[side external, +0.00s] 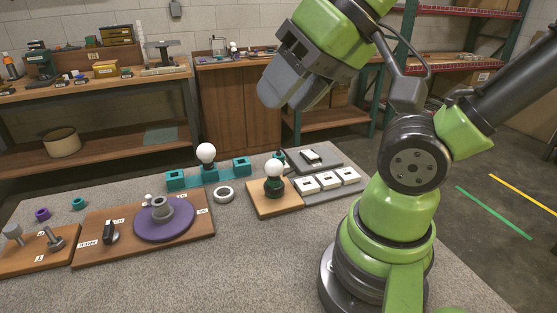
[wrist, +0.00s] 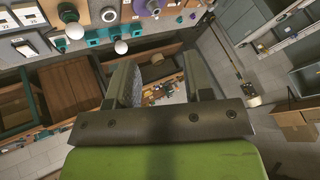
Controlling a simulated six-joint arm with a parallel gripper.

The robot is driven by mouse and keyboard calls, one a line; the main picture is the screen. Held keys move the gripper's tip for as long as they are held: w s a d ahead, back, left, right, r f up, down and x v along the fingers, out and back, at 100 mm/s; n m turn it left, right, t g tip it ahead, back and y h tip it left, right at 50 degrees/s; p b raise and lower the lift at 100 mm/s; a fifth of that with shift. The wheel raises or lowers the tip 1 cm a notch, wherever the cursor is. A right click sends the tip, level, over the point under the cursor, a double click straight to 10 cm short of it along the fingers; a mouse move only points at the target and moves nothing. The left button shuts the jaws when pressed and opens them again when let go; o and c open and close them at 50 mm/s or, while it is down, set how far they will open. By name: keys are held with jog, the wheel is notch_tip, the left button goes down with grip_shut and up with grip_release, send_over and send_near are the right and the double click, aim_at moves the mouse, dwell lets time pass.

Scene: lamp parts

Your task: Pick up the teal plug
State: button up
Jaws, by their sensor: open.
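A small teal piece (side external: 280,155), which looks like the teal plug, stands behind the right-hand white bulb (side external: 274,168), at the left edge of a dark plate. The bulb partly hides it, so its full shape cannot be told. I cannot pick it out surely in the wrist view. My gripper (side external: 285,98) is high above and behind the table, well apart from the teal piece. In the wrist view my gripper (wrist: 163,82) has its two fingers spread, with nothing between them.
Nearby are the dark plate (side external: 333,163) with a white piece, white blocks (side external: 328,180), teal blocks (side external: 175,180) with another bulb (side external: 206,152), and a white ring (side external: 224,193). A purple disc (side external: 150,228) lies left. The table's front middle (side external: 250,265) is clear.

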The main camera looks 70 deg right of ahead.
jog(key=w+d+m+g+h, duration=0.1)
jog(key=w+d+m+h, duration=0.1)
jog(key=w+d, duration=0.4)
jog(key=m+g+h, duration=0.2)
jog(key=m+g, duration=0.1)
jog(key=g, duration=0.1)
send_over(279, 152)
jog(key=a, duration=0.2)
notch_tip(279, 152, down, 19)
jog(key=f, duration=0.2)
jog(key=d+f, duration=0.1)
jog(key=f, duration=0.1)
jog(key=shift+s+d+f, duration=0.1)
jog(key=shift+s+f, duration=0.1)
jog(key=shift+s+x, duration=0.2)
jog(key=shift+x, duration=2.75)
jog(key=c, duration=0.7)
